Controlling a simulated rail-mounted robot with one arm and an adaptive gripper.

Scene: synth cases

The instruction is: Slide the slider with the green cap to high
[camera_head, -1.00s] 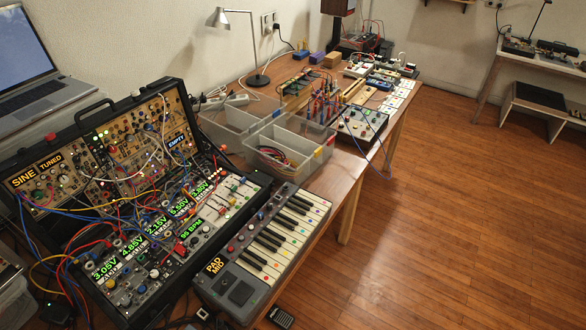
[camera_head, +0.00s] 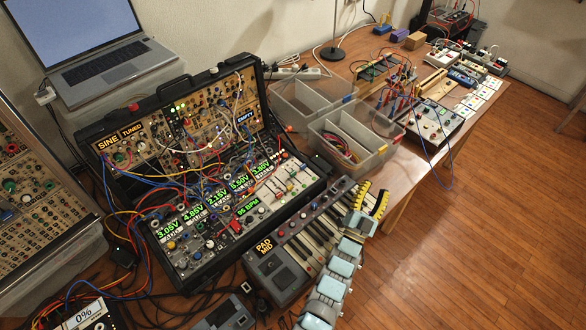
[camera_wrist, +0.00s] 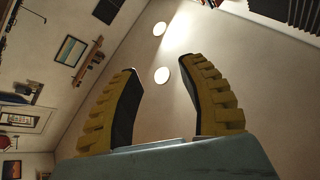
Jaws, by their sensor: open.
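The slider panel (camera_head: 288,187) is the pale section at the right end of the open synth case (camera_head: 215,165) in the head view. Its sliders carry small coloured caps; they are too small to tell surely which is green or how it is set. My gripper (camera_head: 371,194), with yellow and black fingers, is raised to the right of the case, over the right end of the keyboard. In the wrist view my gripper (camera_wrist: 159,76) is open, with nothing between its fingers, and faces the ceiling and wall. No slider shows there.
The keyboard (camera_head: 318,238) lies in front of the case, partly behind my arm. Loose patch cables loop over the case's modules. Grey bins (camera_head: 350,137) stand behind on the table, and a laptop (camera_head: 95,55) sits at the back left. Open floor lies to the right.

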